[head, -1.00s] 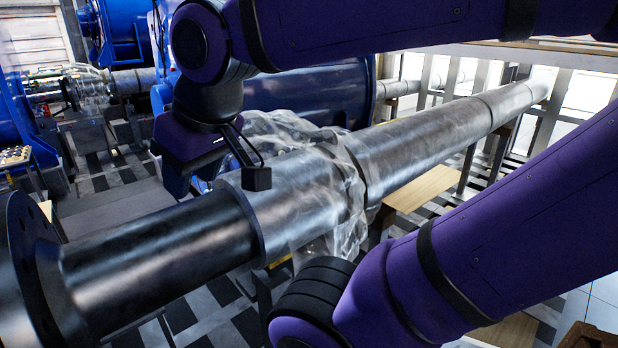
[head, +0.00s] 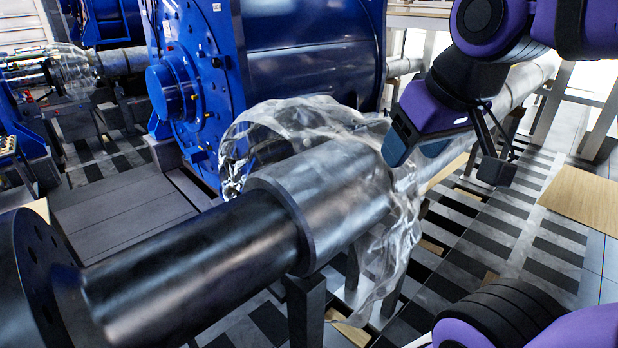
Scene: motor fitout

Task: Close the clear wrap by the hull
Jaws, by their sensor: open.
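The clear wrap (head: 398,262) hangs around the thick section of the steel shaft (head: 335,195) in the middle of the head view. One part arches up behind the shaft on the left, and another drapes down in front on the right. The wrap stands open, with the top of the thick section bare. My gripper (head: 448,160) is open and empty, above and to the right of the thick section, close to the wrap's upper right part. I cannot tell whether it touches the wrap. Part of the wrap behind the shaft is hidden. I cannot tell which part is the hull.
A large blue motor (head: 290,50) stands behind the shaft. A dark flange (head: 35,275) ends the shaft at lower left. A second shaft with clear wrap (head: 72,70) lies at far left. Support posts (head: 303,310) stand below. The slatted floor at right is largely clear.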

